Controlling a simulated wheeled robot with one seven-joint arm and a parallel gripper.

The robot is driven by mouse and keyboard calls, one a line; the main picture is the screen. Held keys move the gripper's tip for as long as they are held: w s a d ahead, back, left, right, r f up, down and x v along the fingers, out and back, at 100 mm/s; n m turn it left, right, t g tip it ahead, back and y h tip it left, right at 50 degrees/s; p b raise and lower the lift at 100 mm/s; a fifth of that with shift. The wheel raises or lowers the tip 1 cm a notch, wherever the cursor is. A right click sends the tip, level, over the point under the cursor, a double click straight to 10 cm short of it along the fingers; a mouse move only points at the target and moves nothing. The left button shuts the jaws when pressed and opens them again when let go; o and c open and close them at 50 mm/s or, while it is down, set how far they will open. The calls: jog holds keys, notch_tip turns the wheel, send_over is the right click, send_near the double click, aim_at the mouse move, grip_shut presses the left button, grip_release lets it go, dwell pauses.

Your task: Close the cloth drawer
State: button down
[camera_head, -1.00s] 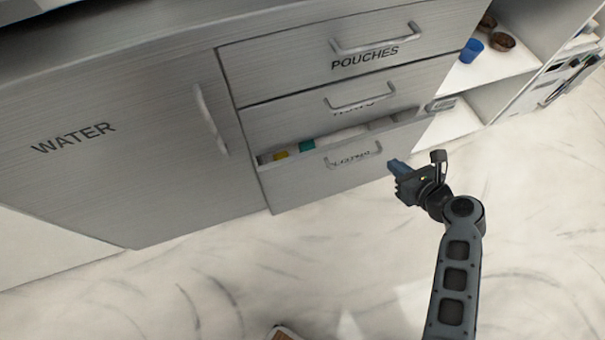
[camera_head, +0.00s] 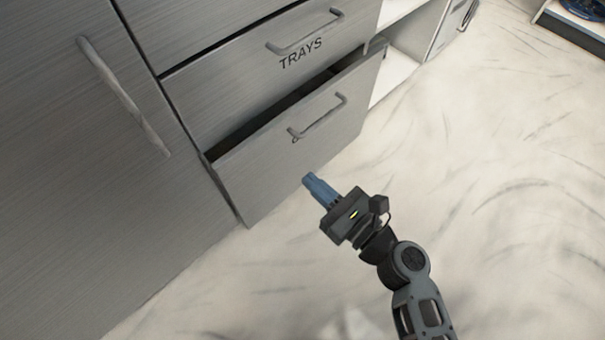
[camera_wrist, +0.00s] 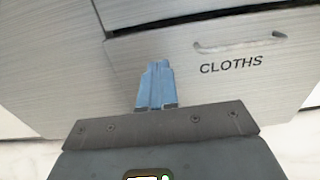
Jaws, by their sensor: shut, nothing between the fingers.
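The cloth drawer (camera_head: 285,145) is the bottom drawer of the grey cabinet. It stands partly open, with a dark gap along its top edge in the head view. Its front, with the word CLOTHS and a bar handle, also shows in the wrist view (camera_wrist: 200,85). My gripper (camera_head: 312,182) is shut and empty, with its blue fingers together. It is in front of the drawer's lower part, pointing toward it. In the wrist view the fingertips (camera_wrist: 157,68) overlap the left part of the drawer front, left of the label. I cannot tell whether they touch it.
The trays drawer (camera_head: 265,60) above looks shut. A tall cabinet door (camera_head: 75,150) with a long handle is at the left. White open shelving (camera_head: 395,70) stands right of the drawers. The pale floor (camera_head: 490,210) is clear at the right.

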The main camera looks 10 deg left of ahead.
aim_at(263, 138)
jog(key=b+x, duration=0.2)
jog(key=x, duration=1)
jog(key=shift+w+a+b, duration=0.1)
jog(key=shift+w+b, duration=0.05)
jog(key=shift+b, duration=0.15)
jog(key=b+x, duration=0.1)
jog(key=x, duration=0.3)
jog(key=shift+w+a, duration=0.1)
jog(key=shift+a, duration=0.05)
jog(key=shift+w+a+r, duration=0.15)
